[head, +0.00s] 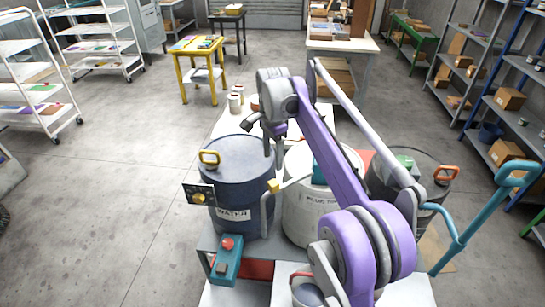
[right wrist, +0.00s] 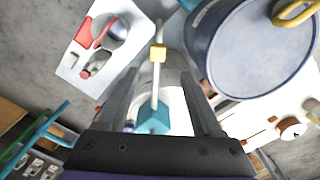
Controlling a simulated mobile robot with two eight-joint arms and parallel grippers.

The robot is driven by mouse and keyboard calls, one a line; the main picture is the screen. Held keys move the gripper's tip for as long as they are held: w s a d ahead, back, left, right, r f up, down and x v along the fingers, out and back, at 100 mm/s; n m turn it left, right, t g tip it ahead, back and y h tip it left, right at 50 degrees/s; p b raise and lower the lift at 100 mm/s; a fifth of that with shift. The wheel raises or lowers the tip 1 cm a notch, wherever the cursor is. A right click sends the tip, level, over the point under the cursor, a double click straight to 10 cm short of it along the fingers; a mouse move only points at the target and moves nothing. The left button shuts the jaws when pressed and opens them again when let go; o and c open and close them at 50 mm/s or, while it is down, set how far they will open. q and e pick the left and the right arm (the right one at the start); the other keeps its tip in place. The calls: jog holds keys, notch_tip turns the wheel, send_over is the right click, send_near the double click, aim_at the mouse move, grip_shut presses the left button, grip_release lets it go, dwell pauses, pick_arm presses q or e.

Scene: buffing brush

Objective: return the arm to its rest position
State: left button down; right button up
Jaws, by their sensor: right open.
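My right arm, purple and grey, comes in from the lower right of the head view and reaches over the drums. Its gripper (head: 275,155) points down between the blue water drum (head: 232,170) and the white drum (head: 298,215). In the right wrist view the gripper (right wrist: 160,88) has its two grey fingers apart. A pale rod with a yellow block (right wrist: 158,53) and a teal block (right wrist: 153,120) shows between the fingers in the picture; I see no grip on it. My left gripper is not in view.
A dark drum (head: 405,175) stands to the right, beside a teal handle (head: 515,175). A teal box with a red knob (head: 228,262) sits in front of the water drum. Shelves and tables line the room. Open floor lies to the left.

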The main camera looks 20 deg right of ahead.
jog(key=shift+s, duration=0.1)
jog(key=s+a+f+n+t, duration=0.2)
jog(key=s+a+n+t, duration=0.15)
jog(key=s+n, duration=0.7)
jog(key=s+a+f+n+t, duration=0.1)
jog(key=s+f+n, duration=0.1)
jog(key=s+f, duration=0.3)
jog(key=s+a+f+n+t, duration=0.1)
jog(key=s+f, duration=0.5)
jog(key=s, duration=0.7)
jog(key=shift+s+a+f+n, duration=0.15)
jog(key=shift+a+f+n, duration=0.25)
jog(key=shift+n, duration=0.85)
jog(key=shift+a+r+t, duration=0.1)
jog(key=shift+t, duration=0.15)
